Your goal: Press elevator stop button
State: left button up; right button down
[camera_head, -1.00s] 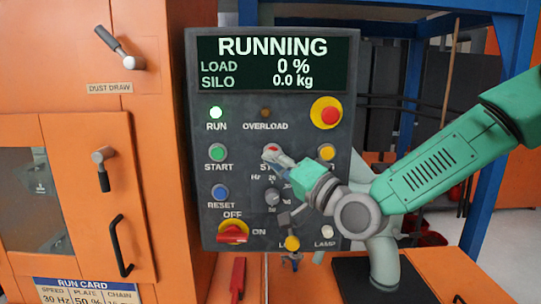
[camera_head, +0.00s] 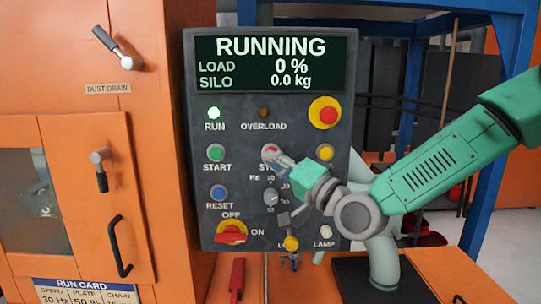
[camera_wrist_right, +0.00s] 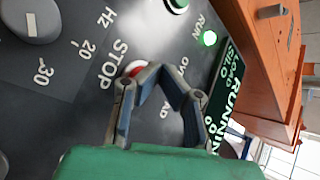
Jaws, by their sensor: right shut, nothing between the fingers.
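The control panel (camera_head: 205,110) stands upright, and its display (camera_head: 270,64) reads RUNNING, LOAD 0 %, SILO 0.0 kg. The red stop button (camera_head: 269,149) sits in the panel's middle row, mostly covered by my right gripper (camera_head: 274,154). In the right wrist view the stop button (camera_wrist_right: 133,68) shows as a red and white rim beside the STOP label, partly behind a finger. My right gripper (camera_wrist_right: 152,72) is shut and empty, its fingertips at the button; I cannot tell whether they touch it. My left gripper is not in view.
The green RUN lamp (camera_head: 214,113) is lit. Near the stop button are the green start button (camera_head: 215,153), a yellow button (camera_head: 325,153), a speed knob (camera_head: 271,198) and a red emergency button on yellow (camera_head: 325,113). An orange cabinet (camera_head: 60,90) stands at left.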

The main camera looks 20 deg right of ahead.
jog(key=shift+d, duration=0.15)
jog(key=shift+w, duration=0.15)
jog(key=shift+w, duration=0.2)
jog(key=shift+w+r, duration=0.1)
jog(key=shift+w, duration=0.3)
dwell(0.9)
jog(key=shift+s, duration=0.8)
jog(key=shift+s+a+b, duration=0.15)
jog(key=shift+s+a, duration=0.15)
jog(key=shift+s, duration=0.5)
jog(key=shift+s+a+b, duration=0.1)
jog(key=shift+s+a, duration=0.15)
jog(key=shift+s, duration=0.55)
jog(key=shift+s+a+b, duration=0.15)
jog(key=shift+s+a, duration=0.15)
jog(key=shift+s, duration=0.5)
